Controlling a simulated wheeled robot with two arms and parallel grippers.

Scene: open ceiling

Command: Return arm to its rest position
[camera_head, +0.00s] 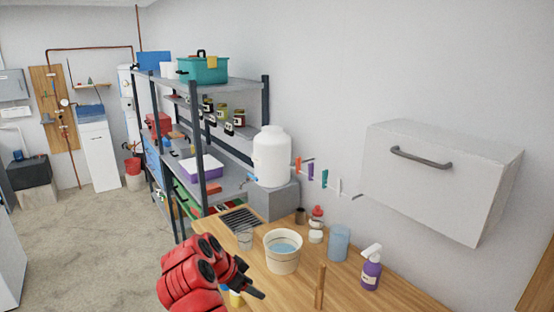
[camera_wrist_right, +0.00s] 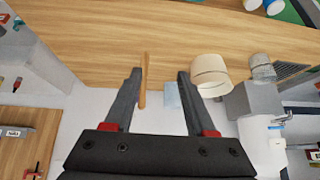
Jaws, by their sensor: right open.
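My right arm, with red links, reaches in from the bottom of the head view. Its dark gripper (camera_head: 252,284) is over the near left edge of the wooden counter (camera_head: 392,290). In the right wrist view the two dark fingers of the gripper (camera_wrist_right: 158,74) stand apart, with nothing visibly held between them. A thin wooden stick (camera_wrist_right: 143,82) shows beside one finger there; whether they touch cannot be told. My left arm and gripper are not in view.
The counter holds a bucket of water (camera_head: 284,261), a clear glass (camera_head: 245,239), a blue cup (camera_head: 339,243), a purple spray bottle (camera_head: 371,270) and an upright wooden stick (camera_head: 320,287). A white wall cabinet (camera_head: 440,185) hangs at right. Open floor (camera_head: 85,255) lies left.

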